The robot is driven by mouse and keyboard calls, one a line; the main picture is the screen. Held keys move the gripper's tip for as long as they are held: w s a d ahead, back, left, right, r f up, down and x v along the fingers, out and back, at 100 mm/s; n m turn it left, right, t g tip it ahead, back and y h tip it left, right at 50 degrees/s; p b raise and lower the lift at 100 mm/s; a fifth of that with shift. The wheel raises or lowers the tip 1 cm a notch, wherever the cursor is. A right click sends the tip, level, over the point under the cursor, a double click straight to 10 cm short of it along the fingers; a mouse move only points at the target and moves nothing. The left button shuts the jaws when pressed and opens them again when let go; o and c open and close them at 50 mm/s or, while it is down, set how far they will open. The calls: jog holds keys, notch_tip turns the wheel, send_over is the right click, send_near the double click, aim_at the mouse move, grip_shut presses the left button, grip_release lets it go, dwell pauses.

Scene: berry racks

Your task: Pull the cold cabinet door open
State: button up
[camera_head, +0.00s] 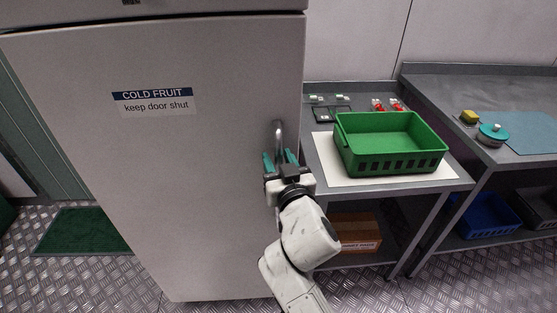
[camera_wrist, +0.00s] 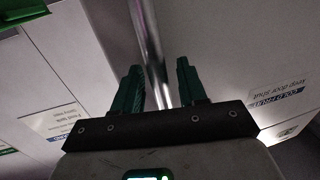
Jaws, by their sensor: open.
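The cold cabinet door (camera_head: 200,190) is a tall pale panel with a "COLD FRUIT, keep door shut" label (camera_head: 153,101). It looks shut. A vertical metal bar handle (camera_head: 279,136) is near the door's right edge. My gripper (camera_head: 281,158) is at the handle's lower part, with its two teal fingers apart. In the wrist view the handle (camera_wrist: 149,50) runs down between the two open fingers (camera_wrist: 161,85). I cannot tell whether either finger touches it. The handle's lower end is hidden behind my gripper.
Right of the cabinet, a grey table (camera_head: 462,183) bears a green crate (camera_head: 390,160) on a white mat (camera_head: 325,150). A cardboard box (camera_head: 358,232) is on its lower shelf. Another bench (camera_head: 490,85) stands further right. A green floor mat (camera_head: 82,230) lies left of the cabinet.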

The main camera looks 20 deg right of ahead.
jog(key=shift+c, duration=0.2)
grip_shut()
dwell(0.3)
